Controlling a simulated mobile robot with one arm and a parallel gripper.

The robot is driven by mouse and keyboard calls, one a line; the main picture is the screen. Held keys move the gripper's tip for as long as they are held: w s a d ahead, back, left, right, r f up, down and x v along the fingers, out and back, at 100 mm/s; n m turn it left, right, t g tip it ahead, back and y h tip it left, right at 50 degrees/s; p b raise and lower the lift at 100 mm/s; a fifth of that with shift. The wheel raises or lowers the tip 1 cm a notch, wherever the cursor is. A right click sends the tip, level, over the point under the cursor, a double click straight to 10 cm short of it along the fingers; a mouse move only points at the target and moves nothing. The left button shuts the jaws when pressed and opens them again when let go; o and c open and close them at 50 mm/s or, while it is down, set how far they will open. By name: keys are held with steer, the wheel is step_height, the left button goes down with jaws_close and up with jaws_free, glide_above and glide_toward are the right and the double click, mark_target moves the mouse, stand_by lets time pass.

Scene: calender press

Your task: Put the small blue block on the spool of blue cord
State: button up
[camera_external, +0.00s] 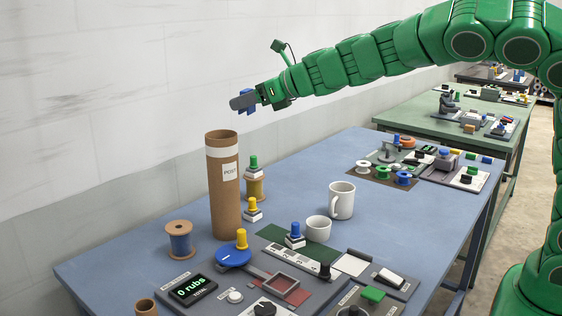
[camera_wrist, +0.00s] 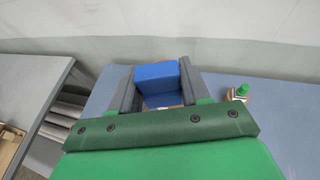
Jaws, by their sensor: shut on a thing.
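My gripper (camera_external: 244,102) is shut on the small blue block (camera_external: 250,110) and holds it high above the table, in the picture just above the tall cardboard tube. In the wrist view the blue block (camera_wrist: 157,74) sits between the two grey fingers of my gripper (camera_wrist: 157,85). The spool of blue cord (camera_external: 180,244) stands upright on the blue table at the left, with a wooden top and blue cord around its middle. My gripper is above it and to its right in the picture. I cannot make out this spool in the wrist view.
The tall cardboard tube (camera_external: 224,190) stands right of the blue-cord spool. A tan spool (camera_external: 256,190) is partly hidden behind it. Stamps, a white mug (camera_external: 341,202), a white cup (camera_external: 317,229) and a control panel (camera_external: 208,300) crowd the table. A wall (camera_external: 100,90) runs behind.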

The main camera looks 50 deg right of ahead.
steer(key=s+a+f+n+y, duration=0.15)
steer(key=s+a, duration=0.25)
steer(key=a, duration=0.7)
glide_above(178, 227)
steer(key=shift+m, duration=0.25)
steer(key=f, duration=2)
steer(key=shift+s+d, duration=0.3)
steer(key=shift+s, duration=0.1)
steer(key=shift+w+a+f+h, duration=0.15)
steer(key=shift+w+f+h, duration=0.2)
steer(key=shift+f, duration=1.8)
steer(key=shift+f, duration=0.15)
steer(key=o, duration=1)
steer(key=shift+a+r, duration=0.1)
steer(key=shift+r, duration=0.1)
